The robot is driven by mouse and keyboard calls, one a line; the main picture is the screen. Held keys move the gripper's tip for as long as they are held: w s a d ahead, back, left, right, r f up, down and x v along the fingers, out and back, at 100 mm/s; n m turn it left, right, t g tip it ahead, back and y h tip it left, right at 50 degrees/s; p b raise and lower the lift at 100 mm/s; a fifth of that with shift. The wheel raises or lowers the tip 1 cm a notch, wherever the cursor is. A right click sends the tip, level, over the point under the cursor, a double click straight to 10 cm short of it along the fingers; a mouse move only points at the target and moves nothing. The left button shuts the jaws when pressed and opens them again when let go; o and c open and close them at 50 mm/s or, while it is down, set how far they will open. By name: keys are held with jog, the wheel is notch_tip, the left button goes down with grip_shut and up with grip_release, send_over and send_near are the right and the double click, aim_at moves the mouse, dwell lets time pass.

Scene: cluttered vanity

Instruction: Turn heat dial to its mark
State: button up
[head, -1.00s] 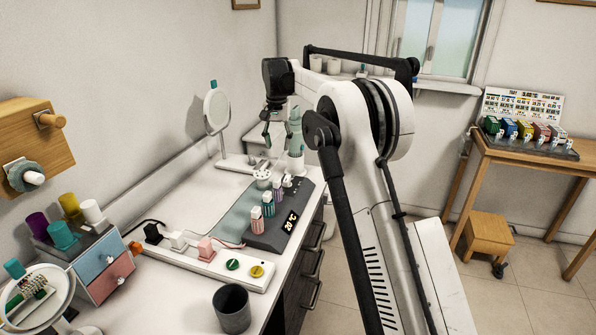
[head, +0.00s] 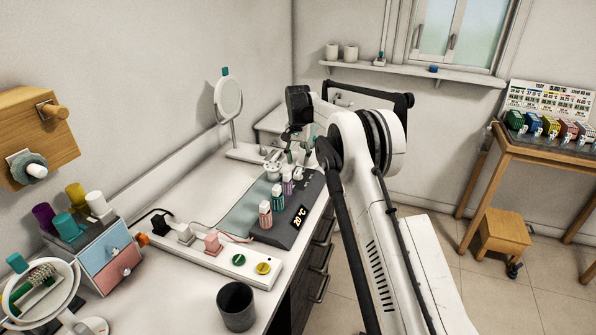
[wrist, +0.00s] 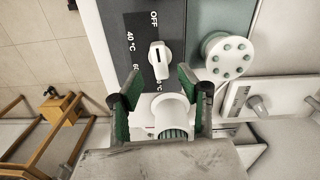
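The heat dial (wrist: 159,60) is a white knob with a dark line, on a dark panel (wrist: 175,22) marked OFF, 40 °C and further, partly hidden temperatures. Its line runs roughly along the OFF direction; I cannot tell which end is the pointer. My gripper (wrist: 160,78) is open, its two green-padded fingers apart on either side of the dial's near end, with nothing held. In the head view my gripper (head: 302,147) is low over the far end of the dark heating station (head: 288,222), whose display (head: 300,216) reads 20 °C.
A white cylinder with a green ridged part (wrist: 172,118) shows between my fingers. A white round holder with green dots (wrist: 228,56) stands right of the dial. A round mirror (head: 228,98) is behind; a dark cup (head: 237,306) is nearer.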

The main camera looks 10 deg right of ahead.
aim_at(298, 171)
jog(key=shift+f, duration=2.7)
jog(key=shift+c, duration=0.3)
grip_shut()
